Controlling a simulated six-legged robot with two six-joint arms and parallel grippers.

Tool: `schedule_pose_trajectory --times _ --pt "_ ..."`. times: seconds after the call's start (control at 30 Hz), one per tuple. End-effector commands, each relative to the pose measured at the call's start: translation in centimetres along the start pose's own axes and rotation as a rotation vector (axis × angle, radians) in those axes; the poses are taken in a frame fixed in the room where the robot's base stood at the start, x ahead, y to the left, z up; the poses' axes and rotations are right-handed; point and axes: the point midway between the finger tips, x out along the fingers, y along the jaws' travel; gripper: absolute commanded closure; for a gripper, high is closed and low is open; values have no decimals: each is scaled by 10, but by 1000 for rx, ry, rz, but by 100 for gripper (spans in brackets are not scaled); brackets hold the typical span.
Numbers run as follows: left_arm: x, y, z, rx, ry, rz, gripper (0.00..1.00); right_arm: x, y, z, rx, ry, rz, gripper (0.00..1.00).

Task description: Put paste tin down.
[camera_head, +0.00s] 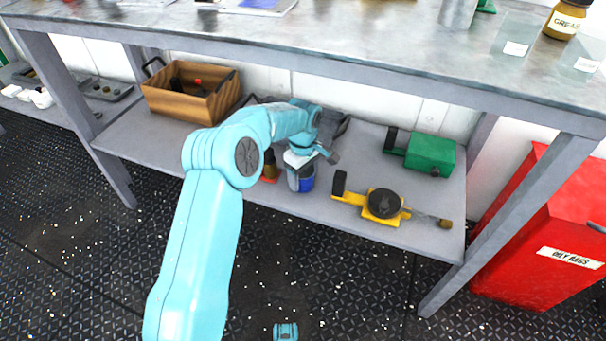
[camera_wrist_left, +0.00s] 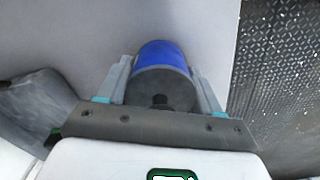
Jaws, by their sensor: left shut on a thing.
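The paste tin (camera_head: 306,183) is a blue and grey round tin over the lower shelf (camera_head: 362,223) of the workbench. In the left wrist view the tin (camera_wrist_left: 162,75) sits between the two fingers, with its grey top towards the camera. My left gripper (camera_head: 301,172) reaches down onto it and is shut on it; the fingers also show in the left wrist view (camera_wrist_left: 162,88). The tin is at or just above the shelf; I cannot tell whether it touches.
A wooden crate (camera_head: 165,100) stands on the shelf at left. A yellow tool (camera_head: 381,206) and a green box-shaped tool (camera_head: 430,154) lie to the right. A dark bottle (camera_head: 270,164) is close left of the tin. The bench top is above; a red bin (camera_head: 545,235) stands right.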

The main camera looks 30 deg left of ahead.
Motion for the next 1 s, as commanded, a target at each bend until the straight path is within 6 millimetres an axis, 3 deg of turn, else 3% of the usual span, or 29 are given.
schedule_pose_trajectory --times 0.03,0.07,0.13,0.17,0.53,1.0 --pt "1 0 0 0 0 0 79 1 0 0 0 0 0 100" --pt "1 0 0 0 0 1 32 1 0 0 0 0 0 100" --pt "1 0 0 0 0 1 9 0 0 0 0 0 0 100" --pt "1 0 0 0 0 1 5 0 0 0 0 0 0 100" --pt "1 0 0 0 0 -1 5 1 0 -4 -3 12 0 100" --pt "-74 0 0 0 1 1 5 -36 -12 17 12 -64 2 100"
